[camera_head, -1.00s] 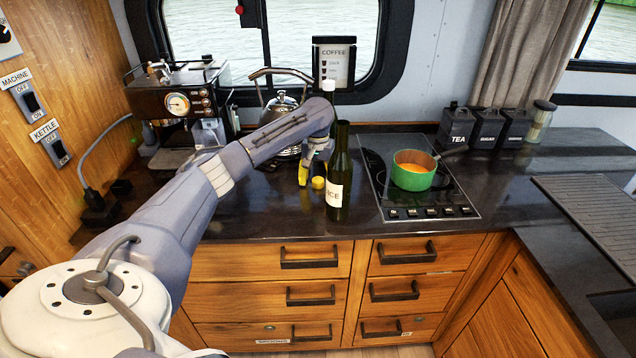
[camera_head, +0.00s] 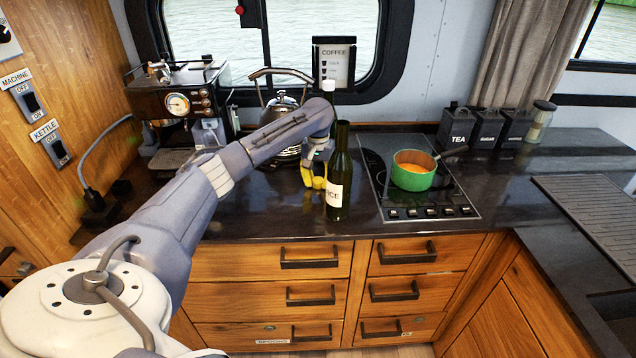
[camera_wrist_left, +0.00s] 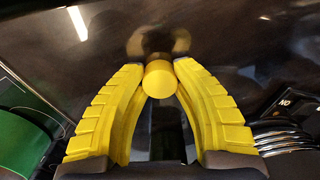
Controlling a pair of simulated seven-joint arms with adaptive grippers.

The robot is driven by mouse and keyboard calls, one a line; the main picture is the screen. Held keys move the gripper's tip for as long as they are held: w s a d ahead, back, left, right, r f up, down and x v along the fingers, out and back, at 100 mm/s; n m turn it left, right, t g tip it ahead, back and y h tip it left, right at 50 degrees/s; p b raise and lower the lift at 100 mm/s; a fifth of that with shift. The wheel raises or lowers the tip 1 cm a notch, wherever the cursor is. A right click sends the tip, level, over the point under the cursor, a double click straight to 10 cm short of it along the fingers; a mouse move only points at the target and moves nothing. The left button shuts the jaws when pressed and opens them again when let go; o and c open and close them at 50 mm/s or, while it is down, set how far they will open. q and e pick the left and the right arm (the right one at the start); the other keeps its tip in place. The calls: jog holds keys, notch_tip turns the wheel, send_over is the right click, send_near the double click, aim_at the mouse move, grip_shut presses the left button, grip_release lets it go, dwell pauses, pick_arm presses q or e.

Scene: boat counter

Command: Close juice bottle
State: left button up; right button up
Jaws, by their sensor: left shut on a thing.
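The juice bottle (camera_head: 337,190) is dark green with a pale label. It stands upright on the dark counter, left of the stove, and its neck is open with no cap on it. My left gripper (camera_head: 314,182) is down at the counter just left of the bottle, partly hidden by it. In the left wrist view, my left gripper (camera_wrist_left: 159,72) is shut on a round yellow cap (camera_wrist_left: 160,79), which sits between the yellow fingertips close to the dark counter. My right gripper is in neither view.
A green pot (camera_head: 412,180) with orange contents sits on the stove (camera_head: 440,199) to the right. A kettle (camera_head: 284,105) and a coffee machine (camera_head: 180,100) stand behind and left. The counter (camera_head: 260,215) is clear in front.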

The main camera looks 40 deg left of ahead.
aim_at(318, 179)
pick_arm(q)
jog(key=shift+r, duration=0.15)
notch_tip(318, 179, up, 20)
jog(key=shift+f, duration=0.15)
dwell(0.6)
dwell(0.3)
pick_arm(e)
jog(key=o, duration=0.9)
